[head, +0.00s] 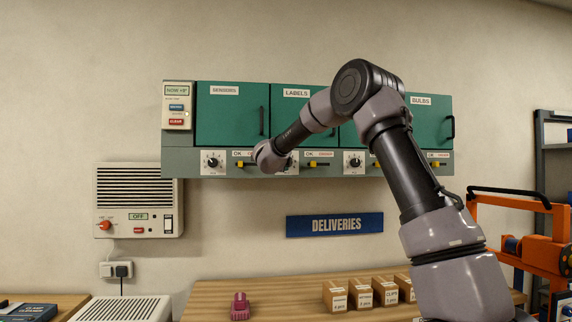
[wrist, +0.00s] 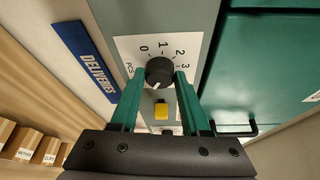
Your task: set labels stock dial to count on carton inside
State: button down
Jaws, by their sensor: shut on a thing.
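My gripper (wrist: 160,90) has its two green fingers on either side of a black round dial knob (wrist: 159,70) and is shut on it. The dial's white plate (wrist: 127,46) shows 0, 1, 2, 3 and PCS; a pale mark shows low on the knob, and the far side of the scale is hidden. In the head view my wrist (head: 270,155) is at the strip below the LABELS door (head: 290,115), partly covering the labels dial (head: 291,166). That door looks shut; no carton inside it is visible. A yellow slider (wrist: 161,111) lies beside the knob.
The SENSORS door (head: 225,115) and BULBS door (head: 425,125) flank it, with other dials below. A DELIVERIES sign (head: 335,224) is on the wall. Small cartons (head: 335,296) and a pink object (head: 240,306) stand on the wooden bench (head: 280,290). An orange frame (head: 510,215) stands right.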

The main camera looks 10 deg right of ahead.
jog(key=shift+c, duration=1.9)
grip_release()
jog(key=v, duration=1)
jog(key=shift+s, duration=0.35)
jog(key=shift+a, duration=0.15)
